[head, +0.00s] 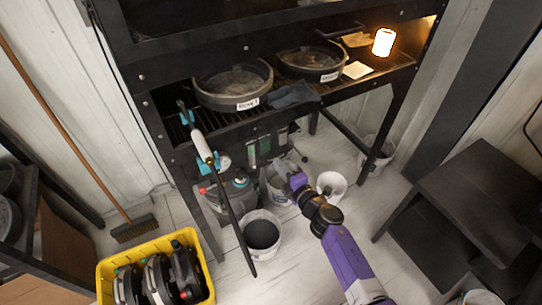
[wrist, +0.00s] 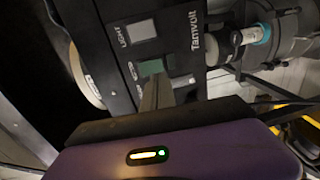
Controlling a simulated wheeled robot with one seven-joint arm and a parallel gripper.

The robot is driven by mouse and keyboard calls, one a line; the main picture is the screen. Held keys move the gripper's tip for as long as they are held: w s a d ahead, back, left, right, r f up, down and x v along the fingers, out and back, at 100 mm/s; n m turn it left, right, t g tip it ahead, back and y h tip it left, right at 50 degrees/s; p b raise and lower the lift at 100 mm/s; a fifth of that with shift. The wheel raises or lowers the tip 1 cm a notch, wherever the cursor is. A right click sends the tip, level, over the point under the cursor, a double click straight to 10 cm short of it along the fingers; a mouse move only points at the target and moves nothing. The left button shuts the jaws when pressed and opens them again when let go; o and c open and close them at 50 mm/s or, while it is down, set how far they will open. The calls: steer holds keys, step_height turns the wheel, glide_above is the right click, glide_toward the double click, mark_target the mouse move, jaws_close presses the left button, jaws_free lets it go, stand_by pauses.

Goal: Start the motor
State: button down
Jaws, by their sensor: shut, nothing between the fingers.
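A black control panel (head: 262,148) hangs under the front of the bench, and my gripper (head: 290,165) is close in front of it. In the wrist view the panel (wrist: 120,35) fills the upper middle. It carries a grey switch (wrist: 140,30) beside the word LIGHT, a green switch (wrist: 151,67) with a small label I cannot read, and a pale switch (wrist: 183,81). My gripper (wrist: 156,92) is shut and empty, its fingertips just at the lower edge of the green switch. I cannot tell whether they touch it. No motor is identifiable.
Round pans (head: 235,88) sit on the bench above, with a lit lamp (head: 383,42) at the right. A grey canister (head: 230,190) and buckets (head: 262,232) stand below. A yellow crate (head: 205,262) is lower left, and a dark step (head: 470,185) is at the right.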

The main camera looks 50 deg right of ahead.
mark_target(267, 151)
steer(key=shift+b+x, duration=0.4)
steer(key=shift+x, duration=2.55)
steer(key=shift+w+d+f, duration=0.1)
steer(key=shift+w+f, duration=0.05)
steer(key=shift+w, duration=0.1)
steer(key=shift+s, duration=0.1)
